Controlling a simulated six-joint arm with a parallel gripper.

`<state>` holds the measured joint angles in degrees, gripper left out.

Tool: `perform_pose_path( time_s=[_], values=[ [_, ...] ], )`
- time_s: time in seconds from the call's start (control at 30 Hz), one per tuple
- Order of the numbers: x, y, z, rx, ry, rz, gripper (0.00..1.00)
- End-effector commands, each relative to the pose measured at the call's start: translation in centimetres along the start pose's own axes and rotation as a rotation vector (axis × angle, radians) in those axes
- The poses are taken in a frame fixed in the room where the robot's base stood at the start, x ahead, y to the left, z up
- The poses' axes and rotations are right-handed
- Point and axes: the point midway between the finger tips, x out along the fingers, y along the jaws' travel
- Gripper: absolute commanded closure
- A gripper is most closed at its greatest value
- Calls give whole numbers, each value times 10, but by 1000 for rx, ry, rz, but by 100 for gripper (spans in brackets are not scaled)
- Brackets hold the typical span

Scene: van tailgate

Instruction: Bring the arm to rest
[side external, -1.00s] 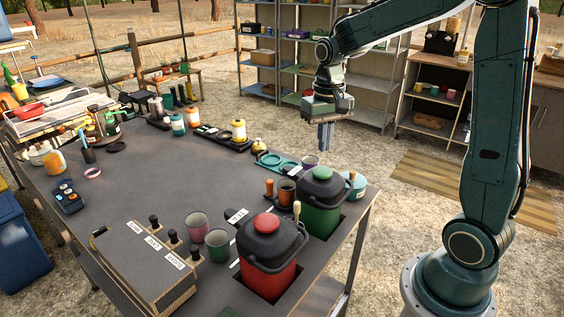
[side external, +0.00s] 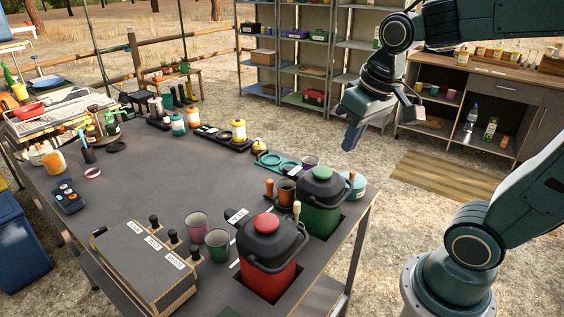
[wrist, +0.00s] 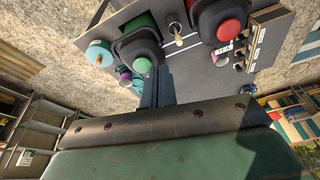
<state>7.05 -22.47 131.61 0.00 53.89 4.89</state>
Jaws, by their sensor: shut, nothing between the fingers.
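My gripper (side external: 351,136) is shut and empty. In the side external view it hangs in the air beyond the right edge of the dark table (side external: 150,200), with its fingers tilted down and to the left. It is apart from everything on the table. In the wrist view the closed fingers (wrist: 155,90) point toward the green-lidded jug (wrist: 142,50), which lies beyond them.
The green jug (side external: 321,205) and the red jug (side external: 268,262) stand at the table's right edge, with cups (side external: 217,245) beside them. A labelled box (side external: 143,262) is at the front. Shelves (side external: 305,60) and a wooden cabinet (side external: 480,105) stand behind my arm. Open ground lies between.

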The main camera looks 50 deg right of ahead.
Motion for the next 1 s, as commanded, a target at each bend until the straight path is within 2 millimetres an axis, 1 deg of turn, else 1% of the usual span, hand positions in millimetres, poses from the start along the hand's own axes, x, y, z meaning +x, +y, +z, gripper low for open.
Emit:
perform_pose_path(
  time_s=[0.1, 0.3, 0.5, 0.7, 1.0],
  values=[
    [-10, -6, 18, -51, 52, -14, 100],
    [-19, -13, 47, -131, 129, -37, 100],
    [-22, -15, 66, -183, 180, -52, 100],
    [-22, -16, 71, -200, 194, -56, 100],
    [-22, -16, 71, -199, 193, -56, 100]
  ],
)
